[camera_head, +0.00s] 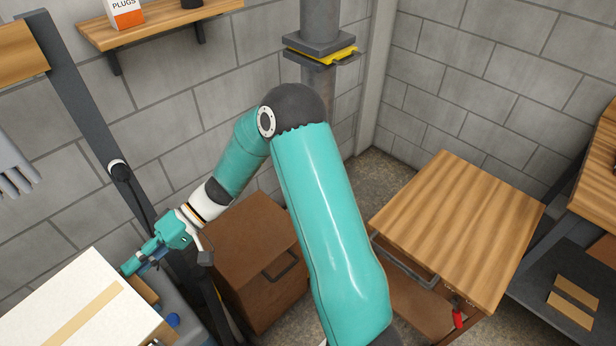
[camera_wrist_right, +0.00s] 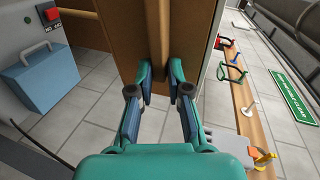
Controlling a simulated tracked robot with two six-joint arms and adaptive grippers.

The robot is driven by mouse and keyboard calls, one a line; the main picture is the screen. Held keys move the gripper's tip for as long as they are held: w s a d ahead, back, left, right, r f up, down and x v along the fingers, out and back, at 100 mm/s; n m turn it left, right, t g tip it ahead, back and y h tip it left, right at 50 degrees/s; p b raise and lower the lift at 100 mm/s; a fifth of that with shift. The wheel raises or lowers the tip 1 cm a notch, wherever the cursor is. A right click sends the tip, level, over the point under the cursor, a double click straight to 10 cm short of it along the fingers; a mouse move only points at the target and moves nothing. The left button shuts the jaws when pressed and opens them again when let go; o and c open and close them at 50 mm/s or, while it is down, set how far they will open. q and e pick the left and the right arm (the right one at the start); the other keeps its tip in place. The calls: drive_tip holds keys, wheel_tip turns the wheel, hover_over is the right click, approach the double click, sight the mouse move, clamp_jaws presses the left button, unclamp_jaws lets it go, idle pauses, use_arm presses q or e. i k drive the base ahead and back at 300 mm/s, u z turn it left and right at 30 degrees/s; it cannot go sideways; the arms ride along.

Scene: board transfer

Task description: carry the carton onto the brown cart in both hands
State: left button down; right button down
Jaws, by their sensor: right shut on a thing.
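The carton (camera_head: 72,307) has a white top with a tan tape strip and shows at the lower left of the head view, partly cut off. My right gripper (camera_head: 135,268) is at its far right side. In the right wrist view my right gripper (camera_wrist_right: 160,92) is shut on a brown upright ridge (camera_wrist_right: 158,40) on the carton's brown side (camera_wrist_right: 119,40). The cart (camera_head: 465,215) with a brown wooden top and a grey handle stands at the right, apart from the carton; its top is bare. My left gripper is not in view.
A brown cabinet (camera_head: 245,230) with a dark handle stands between the carton and the cart, partly behind my right arm. A grey pipe (camera_head: 318,90) with a yellow item stands at the back. A workbench (camera_head: 597,170) is at the right edge. A wall shelf (camera_head: 170,20) is above.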

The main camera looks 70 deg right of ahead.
sight(449, 232)
drive_tip(key=u, duration=0.8)
drive_tip(key=i, duration=0.15)
drive_tip(key=z, duration=2.45)
drive_tip(key=i, duration=0.15)
drive_tip(key=z, duration=1.7)
drive_tip(key=k, duration=0.55)
drive_tip(key=z, duration=0.25)
drive_tip(key=i, duration=0.7)
drive_tip(key=z, duration=0.25)
